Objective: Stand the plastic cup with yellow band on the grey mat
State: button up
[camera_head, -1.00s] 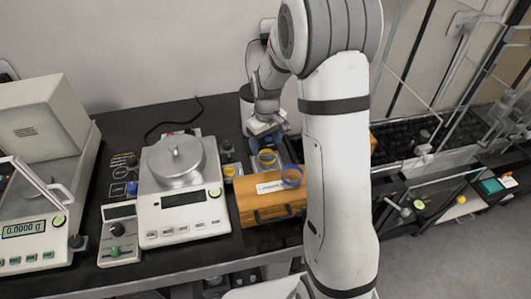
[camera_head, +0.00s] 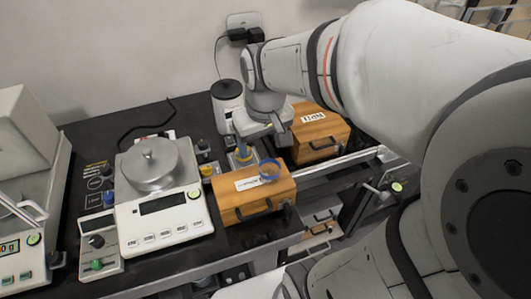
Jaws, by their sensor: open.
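A clear plastic cup with a yellow band (camera_head: 244,154) stands behind the front wooden box, near the back of the black table. My gripper (camera_head: 262,139) is open, with its fingers just above and beside this cup. I cannot tell whether a finger touches it. The cup's lower part is partly hidden by the box. I cannot clearly make out the grey mat; what lies under the cup is too small and covered to tell.
A blue-banded clear cup (camera_head: 269,171) stands on the front wooden box (camera_head: 240,206). Another wooden box (camera_head: 318,134) is to the right. A white-grey canister (camera_head: 226,100) is behind.

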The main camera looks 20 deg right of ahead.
jog(key=s+m, duration=0.1)
jog(key=s, duration=0.5)
jog(key=shift+s+a+t, duration=0.25)
jog(key=shift+s+t, duration=0.15)
